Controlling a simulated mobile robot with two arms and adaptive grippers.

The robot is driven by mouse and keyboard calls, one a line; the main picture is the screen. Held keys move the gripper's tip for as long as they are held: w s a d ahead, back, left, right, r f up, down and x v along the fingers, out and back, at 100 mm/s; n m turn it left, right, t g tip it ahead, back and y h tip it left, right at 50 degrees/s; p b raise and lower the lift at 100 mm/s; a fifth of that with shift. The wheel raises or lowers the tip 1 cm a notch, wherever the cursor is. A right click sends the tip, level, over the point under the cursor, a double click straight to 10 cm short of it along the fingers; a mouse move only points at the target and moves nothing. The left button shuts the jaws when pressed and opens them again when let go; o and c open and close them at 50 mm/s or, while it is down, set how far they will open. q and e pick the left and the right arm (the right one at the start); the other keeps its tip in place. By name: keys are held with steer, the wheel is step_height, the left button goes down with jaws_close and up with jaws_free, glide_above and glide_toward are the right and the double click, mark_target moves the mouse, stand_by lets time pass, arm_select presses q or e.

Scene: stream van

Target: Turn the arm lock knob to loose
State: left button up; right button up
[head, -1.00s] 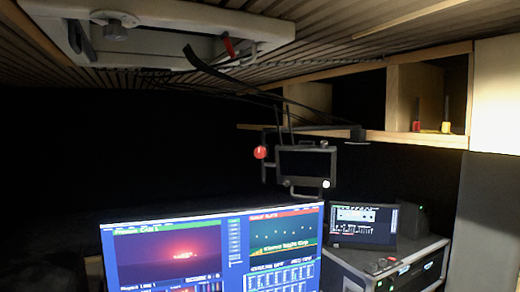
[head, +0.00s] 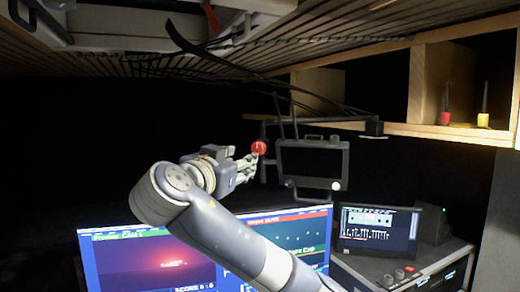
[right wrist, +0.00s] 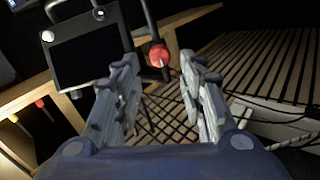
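The arm lock knob (head: 259,147) is a round red knob with a small pale mark, on the dark arm left of a small hanging monitor (head: 312,163). In the right wrist view the knob (right wrist: 159,56) shows between and beyond my fingertips. My right gripper (head: 251,165) reaches up from below, its tips close beside the knob in the head view. In the right wrist view my right gripper (right wrist: 158,72) is open, with a gap between its fingers. Whether a finger touches the knob is unclear. My left gripper is not in view.
A large lit screen (head: 120,262) stands below my right arm, and a smaller screen (head: 377,232) sits on a case at the right. Black cables (head: 225,66) hang from the slatted ceiling. A wooden shelf (head: 430,130) is at the right.

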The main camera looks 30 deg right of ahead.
mark_target(257, 150)
steer(key=p+x, duration=0.2)
steer(key=x, duration=0.1)
steer(key=r+p+x, duration=0.1)
steer(key=p+x, duration=0.1)
steer(key=x, duration=0.1)
steer(key=p+x, duration=0.2)
steer(key=x, duration=0.2)
steer(key=shift+s+d+r, duration=0.1)
steer(key=shift+d+r, duration=0.05)
steer(key=shift+d, duration=0.1)
steer(key=shift+d, duration=0.1)
steer(key=c, duration=0.8)
